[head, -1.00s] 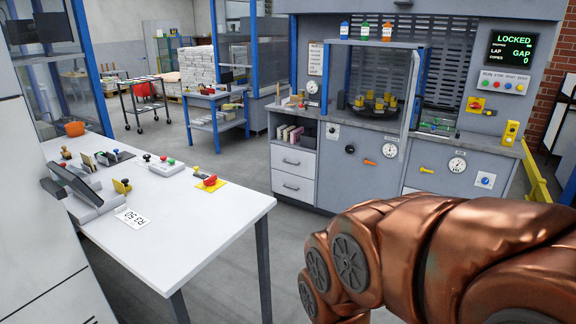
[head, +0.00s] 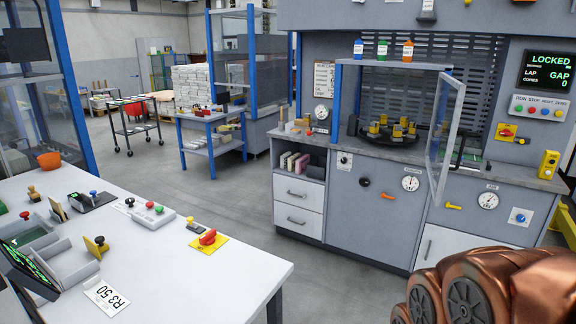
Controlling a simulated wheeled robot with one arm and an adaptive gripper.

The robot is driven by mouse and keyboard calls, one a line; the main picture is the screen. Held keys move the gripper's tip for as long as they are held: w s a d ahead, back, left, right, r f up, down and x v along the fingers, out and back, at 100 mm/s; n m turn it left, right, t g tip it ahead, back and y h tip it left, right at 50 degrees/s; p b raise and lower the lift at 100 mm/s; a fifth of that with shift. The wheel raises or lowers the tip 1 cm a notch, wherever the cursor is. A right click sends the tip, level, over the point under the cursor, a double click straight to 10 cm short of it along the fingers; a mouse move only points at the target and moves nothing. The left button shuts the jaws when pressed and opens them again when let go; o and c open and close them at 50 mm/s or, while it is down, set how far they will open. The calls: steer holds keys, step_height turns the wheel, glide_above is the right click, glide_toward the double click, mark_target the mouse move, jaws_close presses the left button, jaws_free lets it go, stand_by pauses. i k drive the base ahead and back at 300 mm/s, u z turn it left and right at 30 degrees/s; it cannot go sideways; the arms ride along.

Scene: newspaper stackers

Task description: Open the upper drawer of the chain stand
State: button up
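A grey cabinet (head: 345,215) with a worktop stands at the right of the head view; I cannot tell from any label whether it is the chain stand. The upper drawer (head: 298,191) looks shut, below an open shelf holding several books. The lower drawer (head: 298,219) also looks shut. My copper-coloured arm shows at the bottom right, apart from the drawers. My gripper is outside the picture.
A white table (head: 165,260) with stamps and small devices fills the left foreground. Free grey floor lies between it and the drawers. A clear panel (head: 446,140) stands out from the machine above the worktop. A blue-framed cart (head: 212,148) stands farther back.

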mark_target(298, 192)
steer(key=z, duration=0.4)
steer(key=i, duration=3.1)
steer(key=u, duration=1.55)
steer(key=i, duration=1)
steer(key=u, duration=0.65)
